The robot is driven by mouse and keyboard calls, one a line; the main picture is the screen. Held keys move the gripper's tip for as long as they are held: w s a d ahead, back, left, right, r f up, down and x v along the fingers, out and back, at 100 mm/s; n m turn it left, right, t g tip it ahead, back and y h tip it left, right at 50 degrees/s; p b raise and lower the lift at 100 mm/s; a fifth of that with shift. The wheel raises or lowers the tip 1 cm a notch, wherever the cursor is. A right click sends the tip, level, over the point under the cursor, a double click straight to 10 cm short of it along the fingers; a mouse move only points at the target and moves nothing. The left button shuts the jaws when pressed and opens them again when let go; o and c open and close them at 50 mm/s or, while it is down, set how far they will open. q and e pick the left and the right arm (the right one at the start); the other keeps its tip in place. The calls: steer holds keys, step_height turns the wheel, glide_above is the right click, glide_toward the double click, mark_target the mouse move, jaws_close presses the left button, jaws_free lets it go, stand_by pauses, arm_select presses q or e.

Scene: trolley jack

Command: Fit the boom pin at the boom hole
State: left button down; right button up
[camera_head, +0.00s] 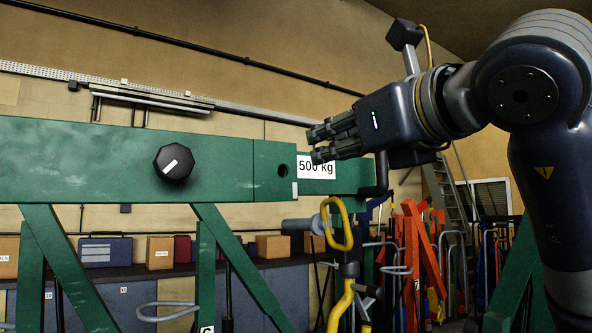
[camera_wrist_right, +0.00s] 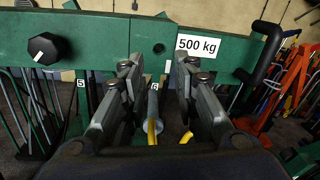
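The green boom (camera_head: 90,160) runs across the head view, and its dark round boom hole (camera_head: 283,170) looks empty. In the right wrist view, the hole (camera_wrist_right: 158,48) shows beyond my fingertips. A grey pin with a collar (camera_head: 300,224) and a yellow loop handle (camera_head: 349,240) shows below the boom, apart from my right gripper; what supports it is unclear. My right gripper (camera_head: 318,144) is in front of the boom, near the 500 kg label. Its fingers (camera_wrist_right: 158,72) are spread, with nothing gripped. My left gripper is not in view.
A black knob (camera_head: 173,162) sits on the boom left of the hole. A dark bent handle (camera_head: 378,176) is at the boom's right end. Green struts (camera_head: 235,255) stand below. Red stands (camera_head: 425,250) and a ladder (camera_head: 440,190) are behind at right.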

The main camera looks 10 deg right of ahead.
steer(key=shift+w+f, duration=0.2)
steer(key=shift+w, duration=0.05)
steer(key=v, duration=1.2)
